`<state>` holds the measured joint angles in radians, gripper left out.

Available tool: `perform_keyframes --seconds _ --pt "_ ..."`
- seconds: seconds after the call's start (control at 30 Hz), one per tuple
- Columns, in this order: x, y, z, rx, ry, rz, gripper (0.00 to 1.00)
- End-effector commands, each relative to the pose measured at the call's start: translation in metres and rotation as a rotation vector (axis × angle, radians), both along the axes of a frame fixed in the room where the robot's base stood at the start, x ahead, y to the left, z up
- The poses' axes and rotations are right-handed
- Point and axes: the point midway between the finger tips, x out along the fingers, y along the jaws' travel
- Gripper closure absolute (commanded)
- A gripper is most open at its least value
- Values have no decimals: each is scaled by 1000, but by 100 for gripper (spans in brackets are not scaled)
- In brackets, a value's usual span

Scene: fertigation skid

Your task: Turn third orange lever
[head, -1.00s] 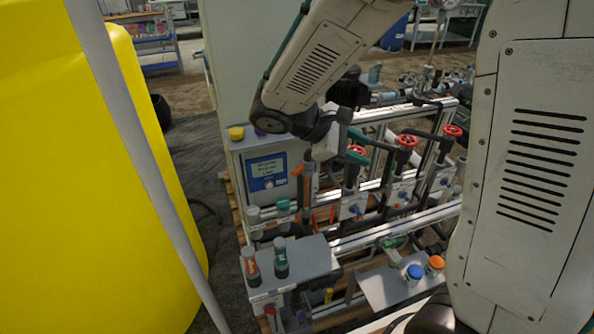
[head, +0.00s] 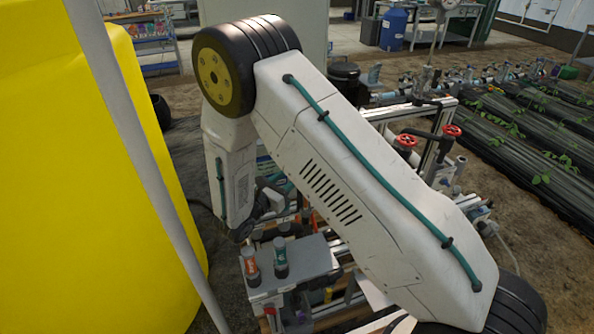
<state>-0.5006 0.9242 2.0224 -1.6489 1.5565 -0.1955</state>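My arm crosses the middle of the head view and covers most of the skid, including the place where an upright orange lever showed earlier. No orange lever can be made out clearly now. The dark end of my arm, with my gripper (head: 262,208), is low at the left of the skid, behind the two small bottles on the grey shelf. It is small and partly hidden, so I cannot tell whether its fingers are open or shut. Two red handwheels (head: 405,141) (head: 452,130) show on the skid to the right of my arm.
A grey shelf (head: 310,258) carries an orange-labelled bottle (head: 251,266) and a teal-labelled bottle (head: 281,258). A big yellow tank (head: 90,200) and a pale post (head: 135,150) stand at the left. Crop rows (head: 530,130) lie at the right.

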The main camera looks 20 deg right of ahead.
Motion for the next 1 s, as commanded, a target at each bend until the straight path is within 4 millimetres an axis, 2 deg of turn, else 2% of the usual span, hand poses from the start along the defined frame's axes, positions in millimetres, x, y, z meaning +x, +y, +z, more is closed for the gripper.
perform_keyframes --seconds 0.1,0.3,0.67,0.7,0.8,1.0 --pt "11 -19 0 1 -1 -5 64" --pt "24 -38 0 1 0 -3 64" --pt "27 -43 0 1 0 -2 64" --pt "27 -43 0 1 0 -2 75" --pt "27 -43 0 1 0 -2 100" --pt "26 -36 0 0 0 21 100"
